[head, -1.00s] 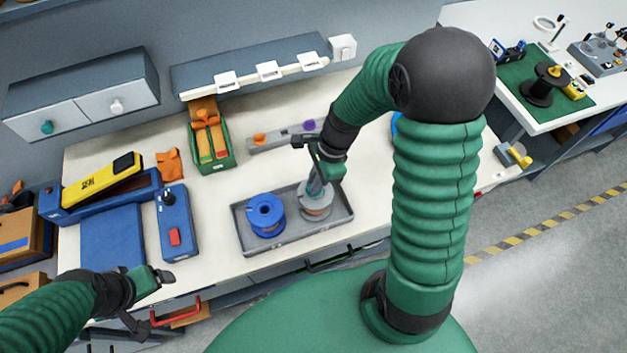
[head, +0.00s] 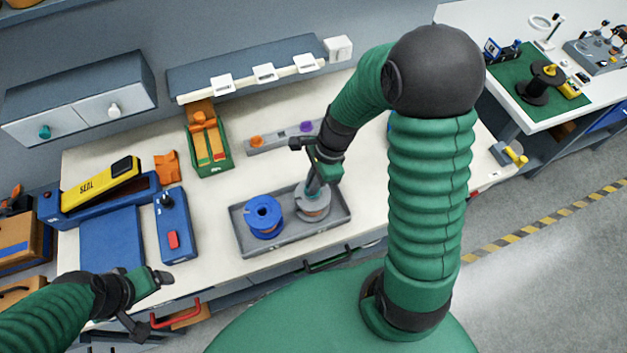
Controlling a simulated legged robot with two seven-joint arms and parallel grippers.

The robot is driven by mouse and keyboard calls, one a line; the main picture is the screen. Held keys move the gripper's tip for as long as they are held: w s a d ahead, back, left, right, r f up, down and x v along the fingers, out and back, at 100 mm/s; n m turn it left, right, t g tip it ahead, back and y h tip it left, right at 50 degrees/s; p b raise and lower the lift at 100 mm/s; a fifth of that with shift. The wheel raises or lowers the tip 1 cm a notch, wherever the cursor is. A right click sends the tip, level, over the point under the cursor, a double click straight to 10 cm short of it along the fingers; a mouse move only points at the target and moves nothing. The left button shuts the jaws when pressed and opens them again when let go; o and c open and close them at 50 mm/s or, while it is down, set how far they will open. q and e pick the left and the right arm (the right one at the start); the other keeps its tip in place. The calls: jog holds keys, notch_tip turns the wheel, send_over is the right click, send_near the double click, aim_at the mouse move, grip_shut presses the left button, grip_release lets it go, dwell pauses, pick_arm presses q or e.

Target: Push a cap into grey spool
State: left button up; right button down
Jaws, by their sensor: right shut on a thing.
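The grey spool (head: 313,208) stands upright in the right half of a grey tray (head: 286,239) on the workbench. My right gripper (head: 314,187) points down at the top of this spool. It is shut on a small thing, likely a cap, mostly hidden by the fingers. I cannot tell how deep it sits in the spool. An orange cap (head: 257,141) and a purple cap (head: 306,126) sit on a grey strip behind the tray. My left gripper (head: 150,303) is open and empty over the bench's front left edge.
A blue spool (head: 263,217) stands beside the grey one in the tray. A green bin (head: 212,158) with orange parts stands behind. A blue control box (head: 176,225) and a yellow sealer (head: 100,184) lie to the left. Bench surface between box and tray is clear.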

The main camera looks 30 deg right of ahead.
jog(key=shift+f, duration=0.15)
jog(key=shift+f+b, duration=0.8)
jog(key=shift+f, duration=0.25)
jog(key=shift+r, duration=0.1)
jog(key=shift+s+a, duration=0.1)
jog(key=shift+s, duration=0.05)
dwell(0.7)
jog(key=c, duration=1.4)
grip_release()
jog(key=shift+c, duration=0.2)
jog(key=w+p+v, duration=0.1)
jog(key=v, duration=1.5)
jog(key=shift+s+d+r, duration=0.25)
jog(key=shift+d, duration=0.05)
